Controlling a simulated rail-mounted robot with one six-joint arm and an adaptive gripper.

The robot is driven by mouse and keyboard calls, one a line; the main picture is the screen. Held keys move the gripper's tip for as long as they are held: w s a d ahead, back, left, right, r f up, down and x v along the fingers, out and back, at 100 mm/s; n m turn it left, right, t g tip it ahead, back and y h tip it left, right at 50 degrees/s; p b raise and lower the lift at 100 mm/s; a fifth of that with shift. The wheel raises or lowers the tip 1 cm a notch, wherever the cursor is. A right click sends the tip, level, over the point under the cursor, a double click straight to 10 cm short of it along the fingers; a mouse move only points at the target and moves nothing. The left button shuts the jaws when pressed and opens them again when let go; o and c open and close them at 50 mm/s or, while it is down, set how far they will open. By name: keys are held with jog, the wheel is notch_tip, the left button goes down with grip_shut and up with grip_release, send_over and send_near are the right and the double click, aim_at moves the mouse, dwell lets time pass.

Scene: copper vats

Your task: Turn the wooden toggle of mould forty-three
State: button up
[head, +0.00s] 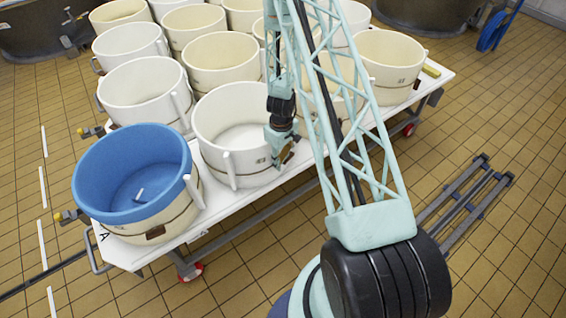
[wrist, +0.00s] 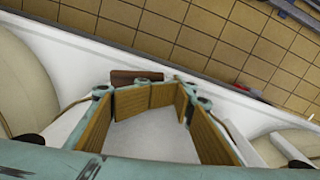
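My gripper (head: 281,146) hangs at the right side of a front-row white mould (head: 212,150), close to its outer wall. The number on that mould is too small to read. In the wrist view my gripper (wrist: 150,100) is open, its tan-padded fingers spread around a bare white surface. A brown wooden block (wrist: 135,77), which looks like a toggle, shows just beyond the fingers, not between them; whether they touch it I cannot tell. A similar brown toggle (head: 155,232) is on the blue-lined mould (head: 150,150) at the front left.
Several cream and white moulds stand close together on a white wheeled trolley (head: 120,257). Pale moulds flank my gripper at left (wrist: 25,80) and right (wrist: 290,147) in the wrist view. A dark rail frame (head: 465,200) is at the right. Tiled floor (head: 490,110) surrounds the trolley.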

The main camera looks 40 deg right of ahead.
jog(key=s+a+b, duration=0.2)
jog(key=a+b, duration=1)
jog(key=a, duration=0.2)
jog(key=shift+s+a, duration=0.35)
dwell(2.1)
dwell(1.0)
jog(key=s+a+r+t, duration=0.1)
jog(key=s+a+r, duration=0.15)
jog(key=r, duration=0.95)
jog(key=s+a+r, duration=0.1)
jog(key=a+r, duration=0.3)
jog(key=r, duration=0.8)
jog(key=s+a+r+t, duration=0.1)
jog(key=s+a+r, duration=0.15)
jog(key=r, duration=1.05)
jog(key=s+a+r+m+t, duration=0.1)
jog(key=s+r, duration=0.8)
jog(key=s, duration=0.4)
jog(key=s+a+r+m+t, duration=0.1)
jog(key=s+a+r, duration=0.1)
jog(key=s+r, duration=0.7)
jog(key=s, duration=0.3)
jog(key=shift+s+r, duration=0.3)
jog(key=shift+s, duration=0.1)
